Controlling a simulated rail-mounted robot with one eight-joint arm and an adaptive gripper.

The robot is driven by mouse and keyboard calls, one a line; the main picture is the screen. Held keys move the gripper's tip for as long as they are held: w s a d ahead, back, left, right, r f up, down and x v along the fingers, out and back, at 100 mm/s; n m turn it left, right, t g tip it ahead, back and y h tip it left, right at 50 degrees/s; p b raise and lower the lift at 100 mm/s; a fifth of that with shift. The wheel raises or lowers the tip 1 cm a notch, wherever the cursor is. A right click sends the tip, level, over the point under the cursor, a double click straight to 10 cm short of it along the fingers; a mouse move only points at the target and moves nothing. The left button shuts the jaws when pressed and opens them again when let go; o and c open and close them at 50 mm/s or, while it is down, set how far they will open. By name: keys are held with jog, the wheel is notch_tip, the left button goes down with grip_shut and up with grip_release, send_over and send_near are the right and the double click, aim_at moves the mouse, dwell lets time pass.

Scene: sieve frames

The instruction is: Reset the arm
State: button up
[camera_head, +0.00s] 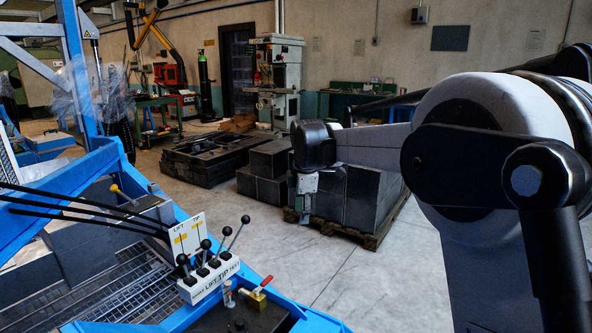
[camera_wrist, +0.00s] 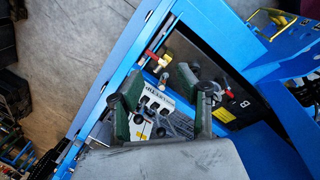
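My arm comes in from the right of the head view and reaches left to a dark wrist joint. A small grey-green part of my gripper (camera_head: 305,190) hangs below that joint, but its fingers are not clear there. In the wrist view, my gripper (camera_wrist: 160,95) has two green fingers with dark tips, set wide apart. It is open, and nothing is held between the fingers. The lever block (camera_wrist: 154,101) of the blue machine shows through the gap, beyond the fingers. I cannot tell the distance. The lever block (camera_head: 208,279) also shows in the head view, with several black-knobbed levers.
The blue machine frame (camera_head: 88,178) fills the left of the head view. A red-handled valve (camera_head: 260,288) sits beside the levers. Dark blocks (camera_head: 358,196) on a pallet stand behind my wrist. The grey floor (camera_head: 375,285) between machine and arm is clear.

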jog(key=s+d+r+m+t+p, duration=0.1)
jog(key=s+d+r+m, duration=0.45)
jog(key=s, duration=0.45)
jog(key=s+d+r+m+t+p, duration=0.15)
jog(key=s+d+r+m, duration=0.35)
jog(key=s, duration=0.5)
jog(key=s+d+f+m+p, duration=0.1)
jog(key=s+d+f+m, duration=0.1)
jog(key=s, duration=0.5)
jog(key=s+d+f+m+t, duration=0.1)
jog(key=s+d+f+m, duration=0.1)
jog(key=s, duration=0.5)
jog(key=s+d+f+m+t+p, duration=0.1)
jog(key=s+d+f+m, duration=0.2)
jog(key=s+m, duration=0.3)
jog(key=shift+s+d+h+p, duration=0.3)
jog(key=shift+s+d+p, duration=0.1)
jog(key=shift+s, duration=0.1)
jog(key=shift+t, duration=0.25)
